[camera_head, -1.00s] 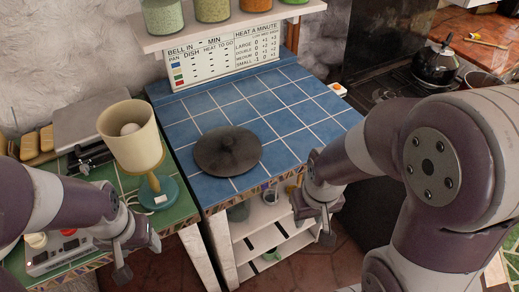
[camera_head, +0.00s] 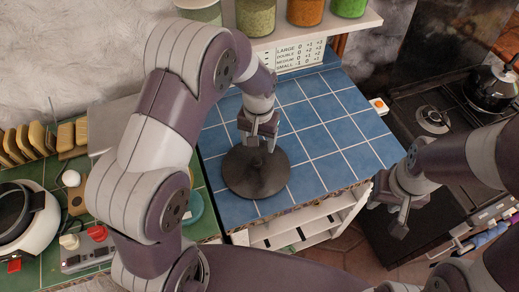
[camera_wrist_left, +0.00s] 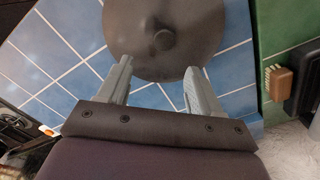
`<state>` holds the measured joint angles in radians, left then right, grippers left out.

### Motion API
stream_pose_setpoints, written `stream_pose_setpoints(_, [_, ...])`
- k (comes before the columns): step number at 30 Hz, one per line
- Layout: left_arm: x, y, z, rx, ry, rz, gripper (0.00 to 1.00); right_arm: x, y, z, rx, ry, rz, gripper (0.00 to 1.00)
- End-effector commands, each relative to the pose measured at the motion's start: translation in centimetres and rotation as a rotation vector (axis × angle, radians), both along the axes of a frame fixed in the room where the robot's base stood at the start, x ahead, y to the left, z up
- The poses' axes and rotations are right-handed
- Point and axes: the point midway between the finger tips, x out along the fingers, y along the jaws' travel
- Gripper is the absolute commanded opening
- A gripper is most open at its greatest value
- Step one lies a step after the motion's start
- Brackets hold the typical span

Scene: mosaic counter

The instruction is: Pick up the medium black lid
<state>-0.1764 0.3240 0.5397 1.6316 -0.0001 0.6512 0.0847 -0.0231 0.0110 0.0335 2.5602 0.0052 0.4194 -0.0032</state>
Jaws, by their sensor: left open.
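The black lid (camera_head: 250,180) is a dark round disc with a knob, lying flat on the blue-tiled counter (camera_head: 340,135). In the left wrist view the lid (camera_wrist_left: 140,62) is just ahead of the fingers, and its knob (camera_wrist_left: 163,40) lies beyond the fingertips, roughly in line with the gap. My left gripper (camera_head: 262,146) is open and empty over the lid's far part, pointing down; it also shows in the left wrist view (camera_wrist_left: 159,68). Whether a finger touches the lid is unclear. My right gripper (camera_head: 398,222) hangs right of the counter, away from the lid; its jaw opening is unclear.
A shelf with jars (camera_head: 305,10) stands behind the blue counter. A stove with a black kettle (camera_head: 491,87) is at the right. A green-tiled counter (camera_head: 40,172) at the left holds a white appliance (camera_head: 35,225) and a wooden rack (camera_head: 40,142). Blue tiles right of the lid are clear.

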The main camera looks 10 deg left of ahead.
Motion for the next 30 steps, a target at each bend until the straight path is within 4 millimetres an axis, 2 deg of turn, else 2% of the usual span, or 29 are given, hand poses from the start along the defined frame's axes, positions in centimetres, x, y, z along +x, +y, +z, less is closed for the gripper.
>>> stream_pose_setpoints(3, [0.0, 0.0, -2.3, 0.000, 0.001, 0.000, 0.65, 0.0, 0.0, 0.6, 0.000, 0.000, 0.000, 0.38])
stream_pose_setpoints(8, [-0.1, 0.1, -4.1, 0.000, 0.000, 0.001, 0.65, 0.0, 0.0, 1.2, 0.000, 0.000, 0.000, 0.38])
stream_pose_setpoints(12, [-0.5, 0.5, -6.5, 0.000, 0.001, 0.001, 0.65, 0.0, 0.0, 2.7, 0.000, -0.001, 0.000, 0.38])
stream_pose_setpoints(15, [-0.4, 0.4, -8.2, 0.000, -0.002, 0.001, 0.65, 0.0, 0.0, 2.7, 0.000, -0.001, 0.000, 0.38])
stream_pose_setpoints(23, [-0.3, 0.5, -8.9, 0.000, -0.005, 0.001, 0.65, 0.0, 0.0, 2.6, 0.000, 0.000, 0.000, 0.38])
stream_pose_setpoints(27, [-0.3, 0.5, -8.8, 0.000, -0.005, 0.001, 0.19, 0.0, 0.0, 2.6, 0.000, 0.000, 0.000, 0.38])
stream_pose_setpoints(29, [-0.3, 0.5, -8.8, 0.000, -0.005, 0.001, 0.00, 0.0, 0.0, 2.6, 0.000, -0.001, 0.000, 0.38])
stream_pose_setpoints(30, [-0.3, 0.5, -8.8, 0.000, -0.005, 0.001, 0.00, 0.0, 0.0, 2.6, 0.000, -0.001, 0.000, 0.38])
